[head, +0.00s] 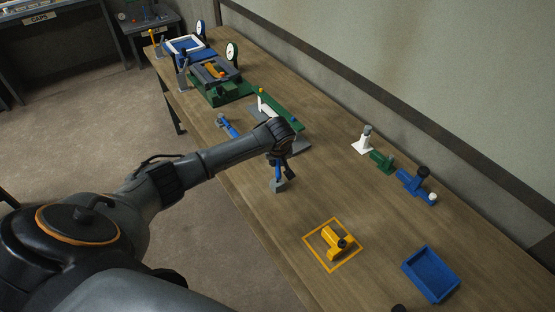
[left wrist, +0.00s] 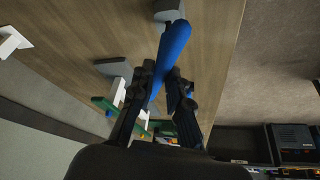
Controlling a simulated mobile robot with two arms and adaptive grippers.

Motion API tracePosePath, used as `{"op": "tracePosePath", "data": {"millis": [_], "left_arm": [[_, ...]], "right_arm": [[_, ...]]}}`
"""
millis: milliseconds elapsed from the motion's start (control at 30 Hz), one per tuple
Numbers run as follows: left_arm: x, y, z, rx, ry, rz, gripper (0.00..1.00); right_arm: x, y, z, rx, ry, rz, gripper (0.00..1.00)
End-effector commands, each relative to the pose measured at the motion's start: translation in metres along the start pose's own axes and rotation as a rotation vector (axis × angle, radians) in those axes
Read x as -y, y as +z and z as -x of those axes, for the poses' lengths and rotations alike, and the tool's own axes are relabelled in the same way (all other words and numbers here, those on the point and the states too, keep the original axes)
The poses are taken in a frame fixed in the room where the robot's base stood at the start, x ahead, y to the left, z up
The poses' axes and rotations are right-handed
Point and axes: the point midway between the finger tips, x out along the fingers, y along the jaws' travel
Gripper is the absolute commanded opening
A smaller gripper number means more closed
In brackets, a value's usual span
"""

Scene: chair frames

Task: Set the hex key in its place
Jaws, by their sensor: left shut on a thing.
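My left gripper (head: 280,162) is shut on a blue-handled tool, which I take to be the hex key (left wrist: 173,52). In the left wrist view its thick blue handle stands out between the two black fingers (left wrist: 166,92). In the head view a little of the blue (head: 277,171) shows below the fingers, just above or at a small grey block (head: 278,186). I cannot tell whether it touches that block. The tool's thin end is hidden. My right gripper is not identifiable in view.
A green and white fixture (head: 280,112) stands just behind the gripper, with a blue-handled item (head: 227,125) left of it. A yellow part (head: 337,243) lies in a yellow square, near a blue tray (head: 431,274). White, green and blue parts (head: 412,182) line the wall side.

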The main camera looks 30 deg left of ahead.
Motion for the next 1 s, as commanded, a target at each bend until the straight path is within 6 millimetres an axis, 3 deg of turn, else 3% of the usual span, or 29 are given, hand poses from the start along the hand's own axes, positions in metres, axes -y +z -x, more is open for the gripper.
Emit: {"op": "tracePosePath", "data": {"millis": [933, 967, 1000], "left_arm": [[0.001, 0.008, -0.018, 0.001, 0.0, 0.0, 0.0], [0.001, 0.008, -0.018, 0.001, 0.0, 0.0, 0.18], [0.001, 0.008, -0.018, 0.001, 0.0, 0.0, 0.26]], "right_arm": [[0.002, 0.001, -0.008, 0.0, -0.002, 0.0, 0.45], [0.002, 0.001, -0.008, 0.0, -0.002, 0.0, 0.45], [0.002, 0.001, -0.008, 0.0, -0.002, 0.0, 0.45]]}}
